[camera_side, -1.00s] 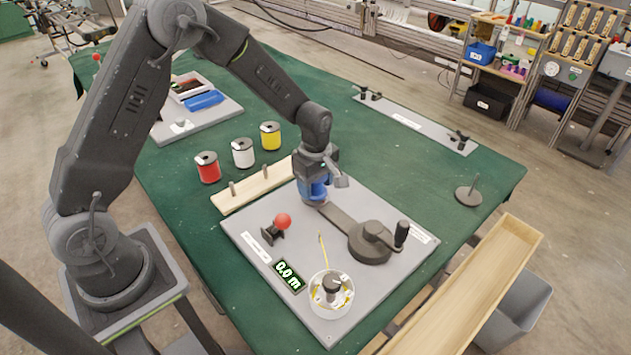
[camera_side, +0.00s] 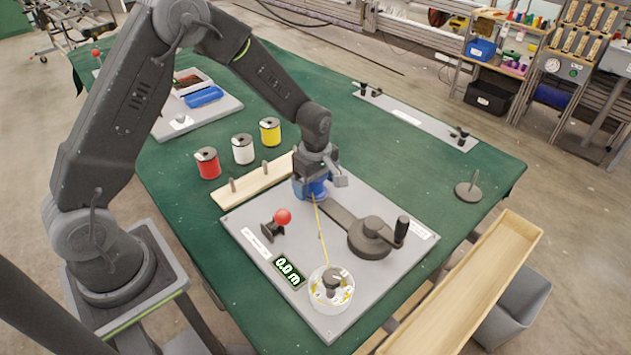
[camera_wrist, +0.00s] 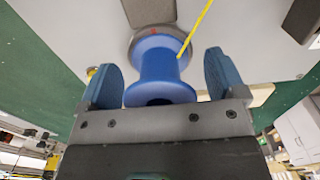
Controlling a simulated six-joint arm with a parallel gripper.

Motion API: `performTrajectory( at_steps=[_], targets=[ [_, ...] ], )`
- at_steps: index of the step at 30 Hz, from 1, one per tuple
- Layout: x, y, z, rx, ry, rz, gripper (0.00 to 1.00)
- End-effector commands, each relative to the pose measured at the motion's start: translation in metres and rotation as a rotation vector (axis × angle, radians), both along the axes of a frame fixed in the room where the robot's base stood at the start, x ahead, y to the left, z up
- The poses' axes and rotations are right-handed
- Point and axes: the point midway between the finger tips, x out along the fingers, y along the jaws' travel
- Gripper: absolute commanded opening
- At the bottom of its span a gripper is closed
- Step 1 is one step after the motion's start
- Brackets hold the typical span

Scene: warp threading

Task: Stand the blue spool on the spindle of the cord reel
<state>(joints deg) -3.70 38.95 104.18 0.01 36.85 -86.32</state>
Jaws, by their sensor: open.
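In the wrist view the blue spool (camera_wrist: 158,68) stands between the two open fingers of my gripper (camera_wrist: 161,72), with a visible gap on each side. Its far flange sits against a grey round part of the cord reel (camera_wrist: 137,38); the spindle itself is hidden. In the side view my gripper (camera_side: 312,186) is low over the left end of the reel's dark arm (camera_side: 342,218), and blue shows there. A yellow cord (camera_side: 322,240) runs from a clear round pot (camera_side: 318,300) up to the spool.
The reel's crank hub (camera_side: 368,240) and handle (camera_side: 402,228) stand to the right. A red-knobbed lever (camera_side: 282,216) and a display reading 0.0 m (camera_side: 289,271) are on the grey board.

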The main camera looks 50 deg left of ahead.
Motion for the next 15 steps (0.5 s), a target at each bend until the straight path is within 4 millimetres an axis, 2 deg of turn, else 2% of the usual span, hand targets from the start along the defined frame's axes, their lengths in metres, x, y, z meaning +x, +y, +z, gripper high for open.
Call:
performTrajectory(
  at_steps=[8,11,15],
  targets=[
    [0.0,0.0,0.003,0.0,-0.002,0.0,0.89],
    [0.001,0.0,0.014,0.0,-0.003,0.0,0.89],
    [0.001,0.0,0.041,0.0,-0.006,0.0,0.89]
  ],
)
